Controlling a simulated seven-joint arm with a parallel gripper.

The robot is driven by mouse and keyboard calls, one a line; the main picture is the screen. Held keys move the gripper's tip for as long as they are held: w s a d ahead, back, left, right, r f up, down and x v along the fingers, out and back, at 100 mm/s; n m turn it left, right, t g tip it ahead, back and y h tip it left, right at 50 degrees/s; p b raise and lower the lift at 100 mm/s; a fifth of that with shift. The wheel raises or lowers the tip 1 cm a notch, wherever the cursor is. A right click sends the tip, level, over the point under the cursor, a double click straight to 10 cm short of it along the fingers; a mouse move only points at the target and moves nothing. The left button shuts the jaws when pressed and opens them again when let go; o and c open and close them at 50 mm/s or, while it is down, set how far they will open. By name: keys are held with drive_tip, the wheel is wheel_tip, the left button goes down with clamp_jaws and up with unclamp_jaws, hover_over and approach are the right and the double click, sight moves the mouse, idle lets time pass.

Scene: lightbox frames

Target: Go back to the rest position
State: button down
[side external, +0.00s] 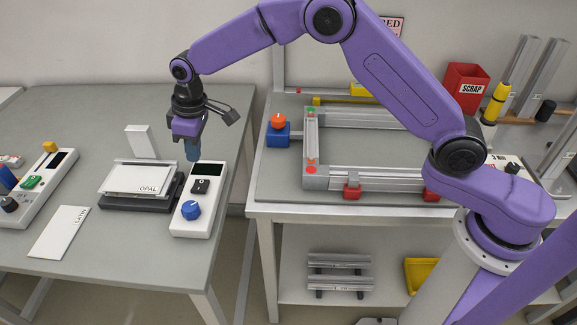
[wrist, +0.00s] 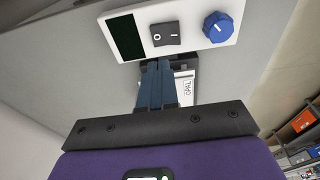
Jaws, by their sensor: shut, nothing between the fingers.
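My gripper (side external: 193,151) is shut and empty. It points down just above the far end of a white control box (side external: 198,215); I cannot tell the exact gap. The box has a dark screen, a black rocker switch (side external: 200,186) and a blue knob (side external: 191,210). In the wrist view my blue fingers (wrist: 157,68) are together, close to the box edge below the rocker switch (wrist: 166,34). The blue knob (wrist: 218,27) also shows there. The fingers partly hide the white panel marked OPAL (wrist: 186,90).
The OPAL panel (side external: 130,180) lies on a dark base left of the box. A bench with a metal frame (side external: 370,175) stands right, past a gap. A red scrap bin (side external: 465,85) stands behind.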

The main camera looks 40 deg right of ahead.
drive_tip(key=s+d+r+n, duration=0.1)
drive_tip(key=s+d+r, duration=0.3)
drive_tip(key=s, duration=0.6)
drive_tip(key=s+d+r+n, duration=0.1)
drive_tip(key=s+d+r, duration=0.1)
drive_tip(key=s+d, duration=0.55)
drive_tip(key=s+d+r+n, duration=0.1)
drive_tip(key=s+d+r, duration=0.25)
drive_tip(key=s, duration=0.75)
drive_tip(key=s+d+f+g, duration=0.1)
drive_tip(key=s+d+f, duration=0.1)
drive_tip(key=s+d, duration=0.8)
drive_tip(key=shift+s+n+h, duration=0.3)
drive_tip(key=shift+h, duration=0.1)
